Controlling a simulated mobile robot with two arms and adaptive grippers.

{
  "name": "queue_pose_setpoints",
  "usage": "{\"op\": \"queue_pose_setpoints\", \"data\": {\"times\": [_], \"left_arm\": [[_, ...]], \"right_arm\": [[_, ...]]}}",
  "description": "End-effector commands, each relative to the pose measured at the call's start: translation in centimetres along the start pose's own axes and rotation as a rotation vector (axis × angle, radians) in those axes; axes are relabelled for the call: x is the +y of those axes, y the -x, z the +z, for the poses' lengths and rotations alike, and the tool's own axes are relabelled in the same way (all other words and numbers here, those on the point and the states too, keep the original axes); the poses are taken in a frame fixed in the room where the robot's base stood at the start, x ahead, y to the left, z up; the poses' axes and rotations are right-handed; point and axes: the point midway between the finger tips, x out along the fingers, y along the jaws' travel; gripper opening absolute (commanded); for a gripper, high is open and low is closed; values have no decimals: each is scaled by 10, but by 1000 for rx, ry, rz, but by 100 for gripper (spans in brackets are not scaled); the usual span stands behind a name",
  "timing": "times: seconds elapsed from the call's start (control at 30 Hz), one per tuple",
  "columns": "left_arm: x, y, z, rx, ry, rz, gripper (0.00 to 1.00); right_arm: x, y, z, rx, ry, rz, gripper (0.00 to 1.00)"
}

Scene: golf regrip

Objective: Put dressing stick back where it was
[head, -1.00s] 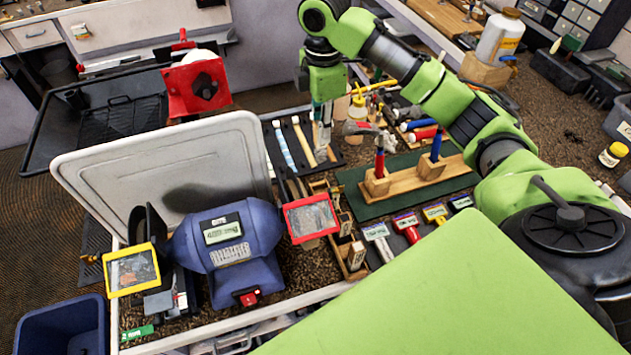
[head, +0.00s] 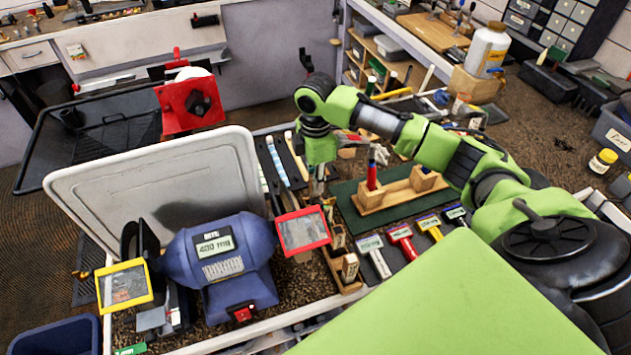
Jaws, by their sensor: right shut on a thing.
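My right gripper (head: 318,188) points down just behind the grinder's red-framed eye shield (head: 303,230), at the far end of a narrow wooden holder (head: 347,287). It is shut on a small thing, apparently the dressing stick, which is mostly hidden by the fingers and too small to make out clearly. The holder runs along the right side of the blue bench grinder (head: 228,262) and has several pale blocks in it. My left gripper is not in view.
A white-rimmed lid (head: 90,180) stands upright behind the grinder. Several small labelled tools, including a red one (head: 402,238), lie right of the holder. Behind them a wooden block (head: 372,202) with a red-and-blue handle (head: 371,176) stands on a green mat (head: 347,213).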

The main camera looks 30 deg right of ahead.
Motion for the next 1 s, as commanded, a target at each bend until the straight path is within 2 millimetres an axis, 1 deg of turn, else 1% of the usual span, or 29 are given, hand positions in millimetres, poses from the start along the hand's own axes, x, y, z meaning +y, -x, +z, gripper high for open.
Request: {"op": "queue_pose_setpoints", "data": {"times": [0.03,0.17,0.47,0.5,0.53,0.57,0.87,1.0], "left_arm": [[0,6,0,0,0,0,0],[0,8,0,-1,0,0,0],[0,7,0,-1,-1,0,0],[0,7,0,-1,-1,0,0],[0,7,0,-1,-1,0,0],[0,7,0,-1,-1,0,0],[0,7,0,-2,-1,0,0],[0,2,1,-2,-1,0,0]], "right_arm": [[-1,-6,-1,0,0,-4,0],[-1,-18,-1,1,1,-1,0],[0,-21,-1,1,1,0,0],[0,-21,-1,1,1,0,25],[0,-21,-1,1,1,0,33],[0,-21,-1,1,1,0,34],[0,-20,-1,1,1,0,34],[1,-13,-1,3,0,3,34]]}}
